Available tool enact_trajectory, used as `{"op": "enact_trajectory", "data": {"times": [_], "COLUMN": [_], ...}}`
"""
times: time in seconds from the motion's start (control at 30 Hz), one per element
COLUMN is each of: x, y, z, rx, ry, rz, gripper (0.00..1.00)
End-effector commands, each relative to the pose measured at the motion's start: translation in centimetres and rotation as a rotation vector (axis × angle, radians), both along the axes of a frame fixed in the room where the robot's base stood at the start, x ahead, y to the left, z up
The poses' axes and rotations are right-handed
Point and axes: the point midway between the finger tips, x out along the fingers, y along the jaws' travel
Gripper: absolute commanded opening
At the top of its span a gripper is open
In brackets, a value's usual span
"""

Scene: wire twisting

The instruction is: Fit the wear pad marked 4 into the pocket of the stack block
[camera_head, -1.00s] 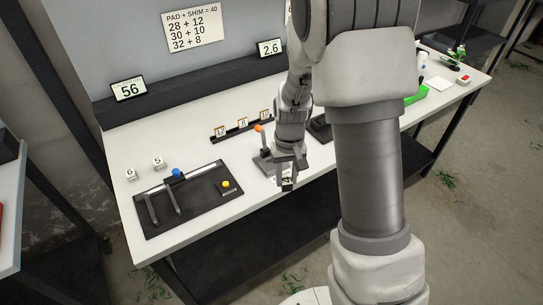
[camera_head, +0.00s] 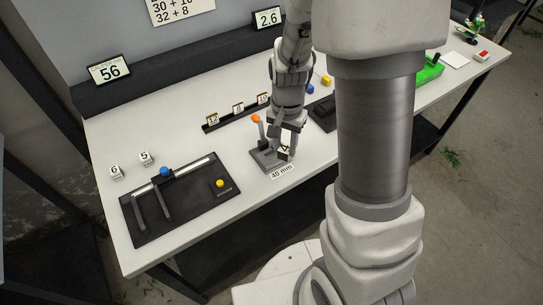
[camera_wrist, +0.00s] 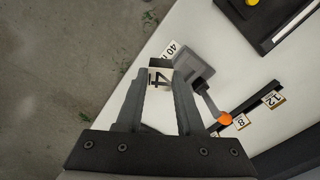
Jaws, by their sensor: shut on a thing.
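The wear pad marked 4 (camera_wrist: 158,78) is a white block with a black numeral, and my gripper (camera_wrist: 163,82) is shut on it. In the head view, the gripper (camera_head: 287,151) and the pad (camera_head: 285,149) are at the right side of the stack block (camera_head: 262,160). The block is grey, with an orange-knobbed lever (camera_head: 256,119) and a "40 mm" label in front. The block also shows in the wrist view (camera_wrist: 202,52), just right of the pad. The fingers partly hide the block; I cannot tell whether the pad touches it, and the pocket is not clear.
A black fixture board (camera_head: 190,206) with blue and yellow knobs lies left. White blocks 6 (camera_head: 116,172) and 5 (camera_head: 146,158) stand behind it. A dark rack (camera_head: 236,113) with numbered tags is behind the stack block. The table's front edge is close.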

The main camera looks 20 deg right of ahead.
Motion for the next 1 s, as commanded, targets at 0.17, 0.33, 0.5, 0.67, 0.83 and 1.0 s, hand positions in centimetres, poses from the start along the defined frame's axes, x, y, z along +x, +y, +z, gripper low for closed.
{"op": "enact_trajectory", "data": {"times": [0.17,0.33,0.5,0.67,0.83,1.0], "x": [-2.6,-4.0,-4.0,-1.8,1.2,4.1], "y": [-0.4,-0.6,-0.6,-0.2,0.4,0.9], "z": [0.9,1.3,1.0,-0.5,-2.2,-4.0], "rx": [0.004,0.009,0.008,0.007,0.007,0.008], "ry": [-0.004,-0.005,-0.002,0.000,-0.001,0.000], "rz": [-0.315,-0.498,-0.560,-0.562,-0.560,-0.559], "gripper": [0.00,0.00,0.00,0.00,0.00,0.00]}}
